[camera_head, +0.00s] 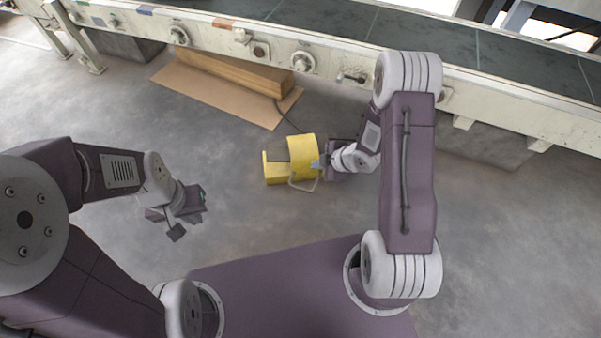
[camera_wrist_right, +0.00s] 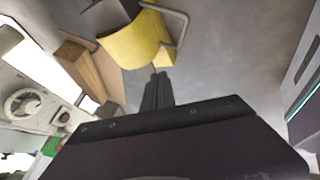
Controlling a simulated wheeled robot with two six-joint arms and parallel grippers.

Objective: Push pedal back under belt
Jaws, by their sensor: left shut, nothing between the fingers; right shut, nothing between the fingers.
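The yellow pedal (camera_head: 303,150) stands on the concrete floor in front of the conveyor belt, with a bent grey metal bar (camera_head: 303,184) at its near side and a dark cable running toward the belt. My right gripper (camera_head: 318,164) is shut and empty, its tip at the right side of the pedal; I cannot tell if they touch. In the right wrist view the pedal (camera_wrist_right: 137,42) lies just beyond the shut fingers (camera_wrist_right: 158,88). My left gripper (camera_head: 188,225) is shut and empty, over bare floor left of the pedal.
The conveyor belt (camera_head: 330,22) with its cream side rail (camera_head: 215,35) runs across the back. A wooden beam (camera_head: 235,72) and a flat brown sheet (camera_head: 215,95) lie on the floor by its underside, left of the pedal. The floor between pedal and rail is mostly clear apart from the cable.

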